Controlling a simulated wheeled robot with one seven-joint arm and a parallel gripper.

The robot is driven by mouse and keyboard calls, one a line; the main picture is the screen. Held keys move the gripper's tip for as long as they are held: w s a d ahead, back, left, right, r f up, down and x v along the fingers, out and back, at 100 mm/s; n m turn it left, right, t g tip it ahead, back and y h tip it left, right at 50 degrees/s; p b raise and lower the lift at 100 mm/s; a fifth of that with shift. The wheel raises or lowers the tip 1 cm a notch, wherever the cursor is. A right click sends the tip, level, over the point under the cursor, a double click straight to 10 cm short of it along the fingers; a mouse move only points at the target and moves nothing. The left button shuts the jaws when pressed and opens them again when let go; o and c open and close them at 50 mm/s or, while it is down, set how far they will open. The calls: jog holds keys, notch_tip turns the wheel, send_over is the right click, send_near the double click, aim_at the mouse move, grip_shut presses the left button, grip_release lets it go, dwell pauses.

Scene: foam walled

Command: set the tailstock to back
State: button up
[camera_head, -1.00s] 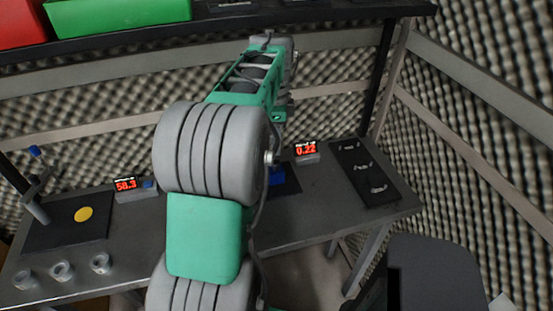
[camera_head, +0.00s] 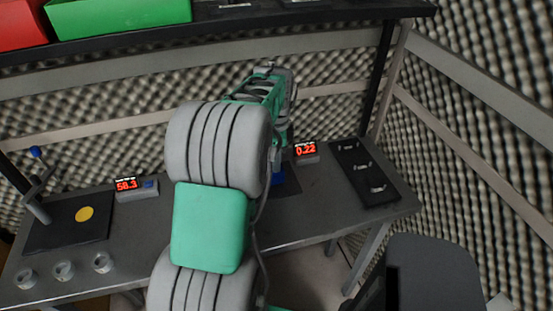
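I cannot pick out a tailstock for certain. A small blue part (camera_head: 279,178) shows on a dark mat (camera_head: 292,187) in the middle of the bench, mostly hidden behind my arm. My gripper (camera_head: 281,150) is at the far end of my arm and points down above this mat. Its fingers are too small and too covered to tell whether they are open or shut. I cannot tell whether it touches the blue part.
A red display box (camera_head: 306,152) reads 0.22, another (camera_head: 136,189) reads 58.3. A black panel with handles (camera_head: 365,174) lies right. A lever with a blue knob (camera_head: 38,185) stands left near a yellow disc (camera_head: 84,214). A shelf (camera_head: 330,12) hangs above.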

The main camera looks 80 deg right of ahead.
grip_shut()
dwell(1.0)
